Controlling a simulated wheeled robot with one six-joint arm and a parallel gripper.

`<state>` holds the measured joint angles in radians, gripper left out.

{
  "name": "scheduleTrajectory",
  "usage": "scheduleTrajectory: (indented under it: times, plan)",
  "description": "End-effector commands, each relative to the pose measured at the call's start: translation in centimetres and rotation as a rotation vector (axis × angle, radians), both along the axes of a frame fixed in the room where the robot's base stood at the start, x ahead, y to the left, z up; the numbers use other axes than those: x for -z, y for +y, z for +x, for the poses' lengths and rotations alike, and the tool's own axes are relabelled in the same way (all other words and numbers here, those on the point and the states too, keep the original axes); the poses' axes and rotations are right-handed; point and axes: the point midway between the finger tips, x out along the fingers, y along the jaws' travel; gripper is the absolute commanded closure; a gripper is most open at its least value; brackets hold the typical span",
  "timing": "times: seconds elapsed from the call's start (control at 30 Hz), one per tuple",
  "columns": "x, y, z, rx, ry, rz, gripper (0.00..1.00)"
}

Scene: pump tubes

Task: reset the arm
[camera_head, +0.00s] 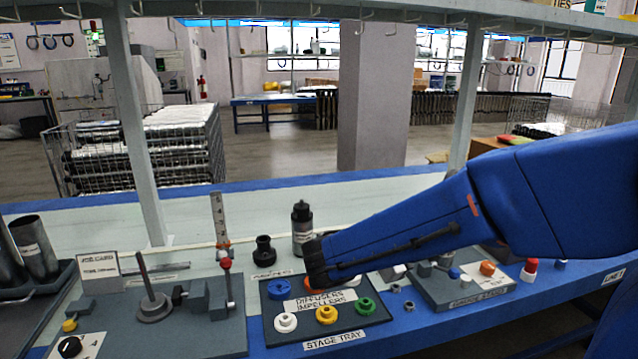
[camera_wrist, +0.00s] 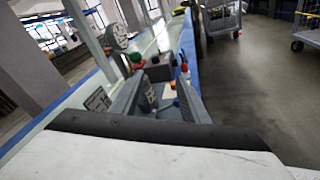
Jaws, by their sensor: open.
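My blue arm reaches in from the right in the head view, low over the bench. Its dark end, with my gripper (camera_head: 315,268), is over the back part of the stage tray (camera_head: 372,338). The fingertips are hard to make out there. In the wrist view my gripper (camera_wrist: 160,95) shows two grey fingers spread apart, with nothing clearly held between them.
The tray also holds blue (camera_head: 279,289), white (camera_head: 286,322), yellow (camera_head: 327,314) and green (camera_head: 365,307) rings. A black bottle (camera_head: 301,222) stands close behind. A fixture with an upright rod (camera_head: 145,275) is at left. A shelf post (camera_head: 466,85) rises behind the arm.

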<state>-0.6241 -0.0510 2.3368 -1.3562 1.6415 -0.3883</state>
Motion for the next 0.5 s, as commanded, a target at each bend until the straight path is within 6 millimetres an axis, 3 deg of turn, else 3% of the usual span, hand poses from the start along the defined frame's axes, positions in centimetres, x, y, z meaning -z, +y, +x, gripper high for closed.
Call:
scheduleTrajectory:
  times: [0.1,0.2,0.33,0.5]
  plan:
    - [1.4,-3.9,-3.2,0.104,-0.017,0.167,0.59]
    - [3.1,-6.3,-6.2,0.195,-0.042,0.322,0.59]
    - [5.3,-8.2,-9.9,0.312,-0.093,0.525,0.59]
    - [7.9,-8.8,-14.4,0.459,-0.189,0.789,0.59]
